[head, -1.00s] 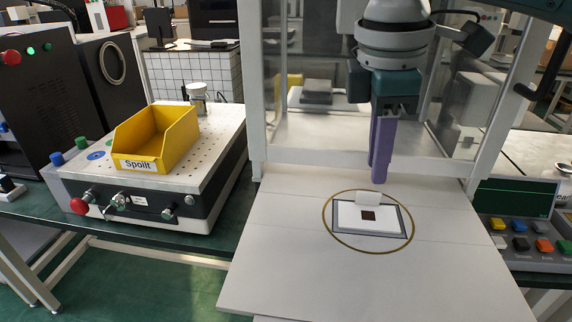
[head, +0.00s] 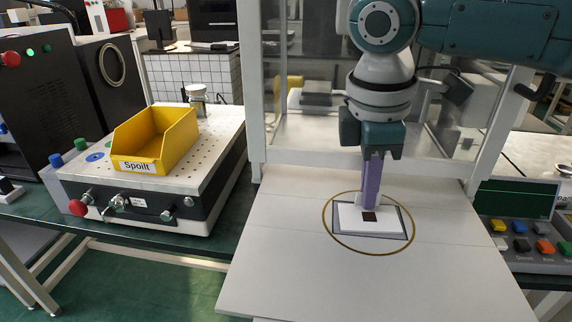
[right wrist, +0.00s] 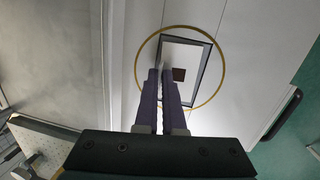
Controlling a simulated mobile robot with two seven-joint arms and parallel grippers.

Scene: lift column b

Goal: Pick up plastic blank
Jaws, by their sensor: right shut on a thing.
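The plastic blank (head: 349,221) is a white plate with a small dark brown square and an upright white tab at its back edge. It lies on a dark-edged grey rectangle inside a yellow ring on the white board, and it also shows in the right wrist view (right wrist: 185,52). My right gripper (head: 371,205), with purple fingers, points down from above and is shut on the blank's tab. In the right wrist view its fingertips (right wrist: 161,74) meet at the blank's near edge. The fingers hide part of the tab. My left gripper is not in view.
A yellow bin labelled "Spoilt" (head: 157,138) stands on a perforated metal block (head: 93,172) at the left. A panel with coloured buttons (head: 520,247) is at the right. Frame posts stand beside the board (head: 300,270), whose front is clear.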

